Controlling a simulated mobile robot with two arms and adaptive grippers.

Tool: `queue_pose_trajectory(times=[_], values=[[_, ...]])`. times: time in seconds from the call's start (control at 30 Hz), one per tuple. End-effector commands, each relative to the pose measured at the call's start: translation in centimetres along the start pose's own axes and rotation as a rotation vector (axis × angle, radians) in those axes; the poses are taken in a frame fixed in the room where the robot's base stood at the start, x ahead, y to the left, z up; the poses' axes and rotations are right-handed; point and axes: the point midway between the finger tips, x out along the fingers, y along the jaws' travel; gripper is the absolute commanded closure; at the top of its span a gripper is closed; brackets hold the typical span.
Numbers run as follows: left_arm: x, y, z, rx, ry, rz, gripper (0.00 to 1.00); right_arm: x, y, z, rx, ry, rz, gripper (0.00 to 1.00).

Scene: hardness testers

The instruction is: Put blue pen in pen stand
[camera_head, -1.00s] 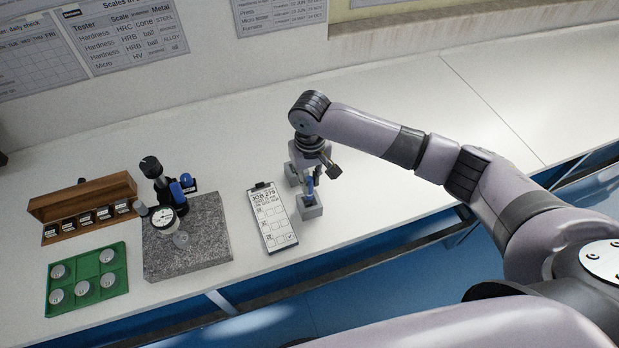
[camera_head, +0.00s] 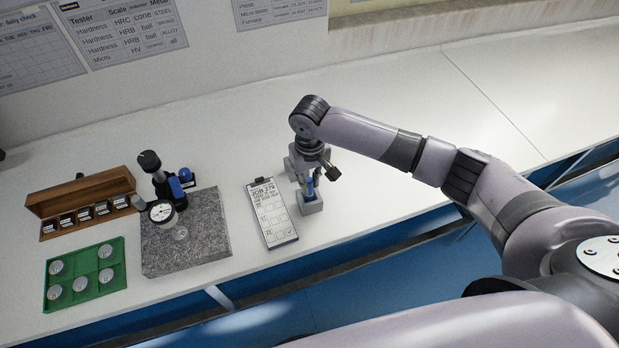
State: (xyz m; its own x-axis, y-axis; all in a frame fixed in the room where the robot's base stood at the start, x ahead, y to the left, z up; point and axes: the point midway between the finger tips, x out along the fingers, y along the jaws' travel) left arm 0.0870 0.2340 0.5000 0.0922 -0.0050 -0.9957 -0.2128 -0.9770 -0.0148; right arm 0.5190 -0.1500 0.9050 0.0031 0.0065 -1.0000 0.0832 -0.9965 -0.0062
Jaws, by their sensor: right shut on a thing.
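My right gripper (camera_head: 308,184) points down at the worktop just right of the clipboard. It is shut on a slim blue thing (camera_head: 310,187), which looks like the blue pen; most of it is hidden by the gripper. Pale grey block-like parts show at the gripper's lower end, and I cannot tell whether they are its fingers or something standing there. I cannot pick out the pen stand for sure. A small dark holder with a blue top (camera_head: 185,175) stands behind the granite plate. My left gripper is not in view.
A clipboard (camera_head: 271,216) lies left of the gripper. Further left are a granite plate (camera_head: 212,245) with a black and blue instrument and a dial gauge (camera_head: 161,211), a wooden rack (camera_head: 85,190) and a green tray (camera_head: 103,290) of discs. The white worktop (camera_head: 420,110) behind my arm is clear.

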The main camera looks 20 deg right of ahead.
Motion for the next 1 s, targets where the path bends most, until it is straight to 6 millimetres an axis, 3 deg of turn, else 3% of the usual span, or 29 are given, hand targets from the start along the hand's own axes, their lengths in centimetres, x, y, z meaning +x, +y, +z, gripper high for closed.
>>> queue_pose_trajectory(times=[0.67, 0.7, 1.0], values=[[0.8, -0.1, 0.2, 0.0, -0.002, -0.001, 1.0, 2.1, 0.0, 0.0, 0.001, -0.001, 0.001, 1.0], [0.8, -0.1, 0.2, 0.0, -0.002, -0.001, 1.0, 2.0, 0.0, 0.0, 0.001, 0.0, 0.001, 0.82], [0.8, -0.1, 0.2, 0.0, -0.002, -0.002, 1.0, 2.0, 0.0, 0.0, 0.001, 0.0, 0.001, 0.62]])
